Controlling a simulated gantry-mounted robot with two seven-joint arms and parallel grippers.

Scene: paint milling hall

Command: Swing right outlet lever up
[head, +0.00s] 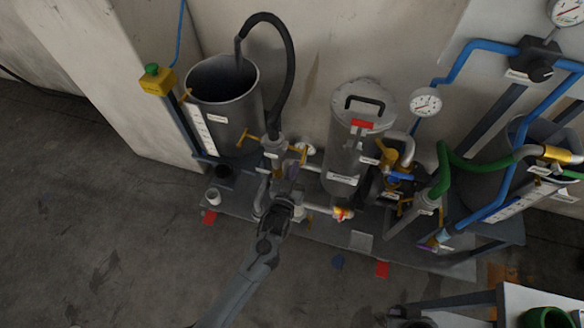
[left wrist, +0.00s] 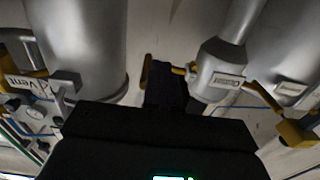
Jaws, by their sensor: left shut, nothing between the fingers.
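A grey valve body (head: 273,146) stands below the black hose by the left tank, with a yellow lever on each side. The right lever (head: 301,153) is beside the fingertips of my left gripper (head: 291,172). My right gripper is not seen.
The open left tank (head: 224,95) and lidded middle vessel (head: 352,135) flank the valve. The left lever (head: 247,138) reaches toward the left tank. A gauge (head: 425,102), blue pipes and a green hose (head: 455,163) crowd the right. The floor at lower left is clear.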

